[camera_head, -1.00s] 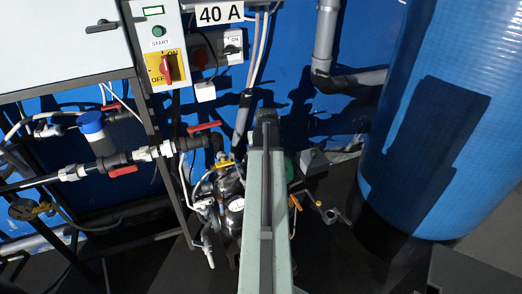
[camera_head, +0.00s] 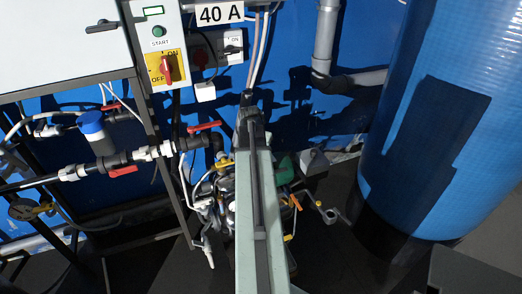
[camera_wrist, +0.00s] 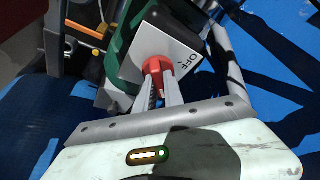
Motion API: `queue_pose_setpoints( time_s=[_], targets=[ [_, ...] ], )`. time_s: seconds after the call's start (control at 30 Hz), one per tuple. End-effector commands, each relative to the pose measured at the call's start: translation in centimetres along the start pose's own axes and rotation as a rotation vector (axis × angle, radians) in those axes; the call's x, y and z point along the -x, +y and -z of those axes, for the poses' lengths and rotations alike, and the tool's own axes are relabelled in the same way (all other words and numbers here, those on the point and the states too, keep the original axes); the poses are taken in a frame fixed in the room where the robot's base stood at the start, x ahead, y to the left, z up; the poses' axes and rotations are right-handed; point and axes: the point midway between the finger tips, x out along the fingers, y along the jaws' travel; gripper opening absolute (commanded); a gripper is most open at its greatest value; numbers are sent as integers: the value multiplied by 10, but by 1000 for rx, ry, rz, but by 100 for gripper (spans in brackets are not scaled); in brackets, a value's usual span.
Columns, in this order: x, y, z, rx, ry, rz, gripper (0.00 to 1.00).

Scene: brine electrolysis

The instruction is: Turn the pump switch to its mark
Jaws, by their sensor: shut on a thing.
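The pump switch is a red knob (camera_wrist: 154,65) on a square white plate (camera_wrist: 176,49) in the wrist view. The plate carries the word OFF near its right side and sits on a green pump housing (camera_wrist: 124,45). My gripper (camera_wrist: 158,72) is shut on the red knob, with its two pale fingers on either side of it. The knob's pointer and any other marking are hidden by the fingers or too small to read. In the head view, the green pump (camera_head: 285,170) shows just right of my arm. The knob and my gripper are not clearly visible there.
A panel with a red ON/OFF switch (camera_head: 166,68) on a yellow plate is at the upper left. Pipes with red-handled valves (camera_head: 204,126) lie left of my arm. A large blue tank (camera_head: 430,120) stands at the right. Some dark floor is clear before it.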

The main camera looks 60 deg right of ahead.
Motion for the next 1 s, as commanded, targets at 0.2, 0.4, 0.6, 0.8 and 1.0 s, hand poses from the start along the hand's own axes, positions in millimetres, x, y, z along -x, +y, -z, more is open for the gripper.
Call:
queue_pose_setpoints(
  time_s=[0.2, 0.4, 0.6, 0.8, 1.0],
  targets=[
    [0, 1, -1, -8, -3, -4, 0],
    [0, 1, -1, -8, -3, -4, 0],
    [0, 0, -1, -7, -2, -3, 35],
    [0, 0, 0, -6, -2, -3, 35],
    [18, 0, 1, -6, -1, -2, 35]
  ],
)
